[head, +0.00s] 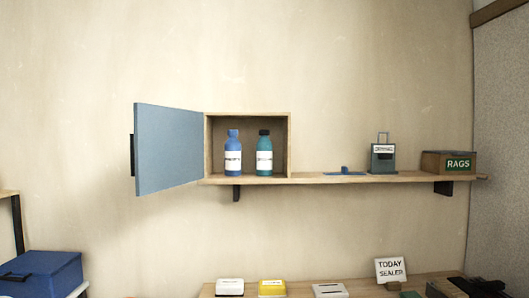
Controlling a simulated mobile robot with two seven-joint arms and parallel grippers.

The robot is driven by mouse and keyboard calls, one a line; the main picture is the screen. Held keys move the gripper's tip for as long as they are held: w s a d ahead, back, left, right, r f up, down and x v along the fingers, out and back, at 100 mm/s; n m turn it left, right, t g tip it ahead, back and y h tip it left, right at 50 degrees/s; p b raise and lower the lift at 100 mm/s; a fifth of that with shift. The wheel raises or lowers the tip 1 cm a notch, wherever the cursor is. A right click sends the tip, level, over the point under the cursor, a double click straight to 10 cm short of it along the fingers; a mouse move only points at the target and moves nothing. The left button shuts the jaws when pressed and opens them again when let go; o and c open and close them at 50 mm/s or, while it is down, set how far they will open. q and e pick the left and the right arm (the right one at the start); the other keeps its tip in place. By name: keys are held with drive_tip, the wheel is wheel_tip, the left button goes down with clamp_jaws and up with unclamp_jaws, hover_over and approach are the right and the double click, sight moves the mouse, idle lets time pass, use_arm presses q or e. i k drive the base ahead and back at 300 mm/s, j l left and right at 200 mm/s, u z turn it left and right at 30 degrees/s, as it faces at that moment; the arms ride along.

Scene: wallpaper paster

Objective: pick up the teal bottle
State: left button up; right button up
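The teal bottle (264,146) stands upright inside a small wooden wall cabinet (208,150) in the head view. It has a black cap and a white label. A blue bottle (233,145) with a blue cap and white label stands to its left, with a narrow gap between them. The cabinet's blue door (168,147) is swung open to the left. Neither of my grippers is in view.
The cabinet sits on a wall shelf (333,180). Along it to the right are a flat blue item (345,171), a dark container with a handle (383,158) and a RAGS box (437,163). Below, a table holds several boxes and a TODAY SEALER sign (391,269). A blue case (50,271) is lower left.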

sight(263, 145)
drive_tip(key=i+l, duration=0.4)
drive_tip(key=i+l+u, duration=0.3)
drive_tip(key=l+u, duration=0.3)
drive_tip(key=i+l, duration=0.05)
